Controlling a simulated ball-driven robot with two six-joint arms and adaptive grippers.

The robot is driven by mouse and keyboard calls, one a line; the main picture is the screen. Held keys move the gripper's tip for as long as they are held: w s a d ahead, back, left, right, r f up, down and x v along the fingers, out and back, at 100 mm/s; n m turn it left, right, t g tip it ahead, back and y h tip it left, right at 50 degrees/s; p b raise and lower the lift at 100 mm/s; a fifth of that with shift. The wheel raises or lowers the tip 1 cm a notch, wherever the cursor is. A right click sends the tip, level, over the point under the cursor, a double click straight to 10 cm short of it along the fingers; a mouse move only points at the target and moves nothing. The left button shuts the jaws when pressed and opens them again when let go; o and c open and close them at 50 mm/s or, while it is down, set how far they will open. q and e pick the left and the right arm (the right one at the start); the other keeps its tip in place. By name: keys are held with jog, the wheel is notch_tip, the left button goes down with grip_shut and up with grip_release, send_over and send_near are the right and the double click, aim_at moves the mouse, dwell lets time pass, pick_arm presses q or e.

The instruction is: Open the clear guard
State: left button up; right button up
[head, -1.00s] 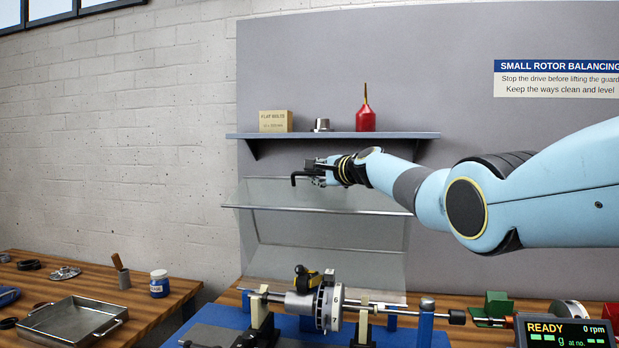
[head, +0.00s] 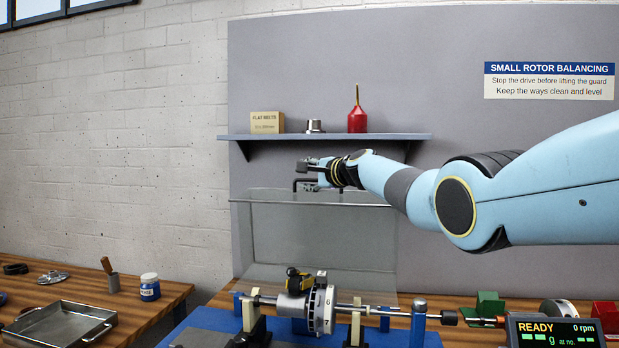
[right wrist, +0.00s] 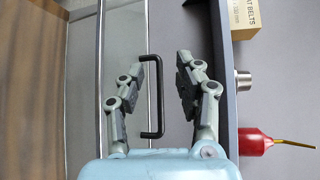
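The clear guard (head: 325,236) stands nearly upright behind the rotor (head: 318,309), its metal-edged top just under the wall shelf. Its black handle (head: 303,184) sticks up at the top edge. In the right wrist view the handle (right wrist: 160,97) runs between my fingers, with gaps visible on both sides. My right gripper (head: 312,167) is at the handle, and its fingers (right wrist: 167,57) are open. The guard's panel (right wrist: 82,100) also shows left of the handle there. The rotor sits uncovered in front on its supports. My left gripper is out of view.
The shelf (head: 330,137) holds a belt box (head: 267,122), a metal part (head: 315,126) and a red oiler (head: 357,119), close above my gripper. The readout (head: 556,332) shows READY and 0 rpm. A side bench at left holds a tray (head: 60,325) and a blue jar (head: 150,288).

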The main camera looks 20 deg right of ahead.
jog(key=v, duration=1.2)
jog(key=shift+c, duration=0.2)
